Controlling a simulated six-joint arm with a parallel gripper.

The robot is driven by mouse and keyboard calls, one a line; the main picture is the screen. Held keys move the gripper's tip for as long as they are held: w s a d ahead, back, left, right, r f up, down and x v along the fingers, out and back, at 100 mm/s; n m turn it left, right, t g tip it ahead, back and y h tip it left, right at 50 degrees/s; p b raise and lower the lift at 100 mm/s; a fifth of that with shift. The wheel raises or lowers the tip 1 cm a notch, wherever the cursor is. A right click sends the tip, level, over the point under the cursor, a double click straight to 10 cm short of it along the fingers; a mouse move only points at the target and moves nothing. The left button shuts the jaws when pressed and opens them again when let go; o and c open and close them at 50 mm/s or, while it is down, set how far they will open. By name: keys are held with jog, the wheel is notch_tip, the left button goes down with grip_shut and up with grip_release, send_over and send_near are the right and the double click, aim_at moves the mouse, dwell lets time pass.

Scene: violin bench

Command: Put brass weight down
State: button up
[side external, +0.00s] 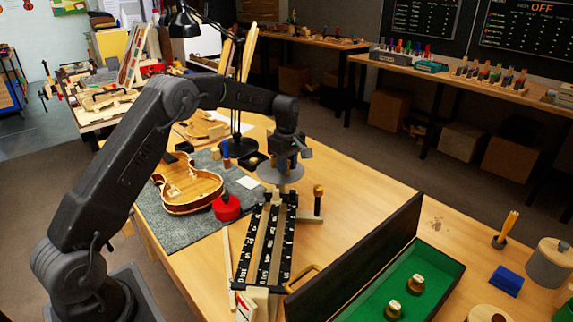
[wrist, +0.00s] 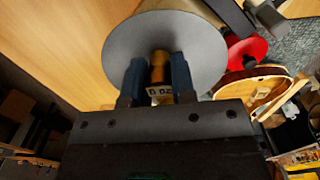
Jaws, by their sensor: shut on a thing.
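My gripper (side external: 284,155) is over the round grey pan (side external: 281,173) at the far end of a long black beam scale with white markings (side external: 265,240). In the wrist view its two blue fingers (wrist: 158,66) are shut on a small brass weight (wrist: 160,69). A pale label with dark lettering shows on the weight. The grey pan (wrist: 203,52) fills the view just beyond the weight. I cannot tell whether the weight touches the pan. In the side view the held weight is mostly hidden by the fingers.
An open green-lined case (side external: 440,272) with a raised dark lid holds two brass weights (side external: 415,284). A violin body (side external: 188,187) and a red round object (side external: 227,208) lie on the grey mat left of the scale. A dark upright post with a yellowish top (side external: 318,199) stands right of the pan.

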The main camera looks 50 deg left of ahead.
jog(key=shift+f, duration=0.15)
jog(key=o, duration=0.9)
notch_tip(320, 180, up, 12)
jog(key=f, duration=0.1)
jog(key=s+d+r+m+t, duration=0.1)
jog(key=s+d+r+m, duration=0.3)
jog(key=s+d+r, duration=0.4)
jog(key=s+d+r+m+t, duration=0.25)
jog(key=s+r+m, duration=0.2)
jog(key=s, duration=0.45)
jog(key=s+d+f+m, duration=0.2)
jog(key=s+m, duration=0.1)
jog(key=s, duration=0.3)
jog(key=s+d+f+m+t, duration=0.1)
jog(key=s+f+m, duration=0.2)
jog(key=s, duration=0.2)
jog(key=s+d+f+m+t, duration=0.1)
jog(key=s+d+f+m, duration=0.1)
jog(key=s, duration=0.4)
jog(key=shift+s+d+f+m, duration=0.2)
jog(key=shift+s+d+m, duration=0.15)
jog(key=shift+m, duration=0.4)
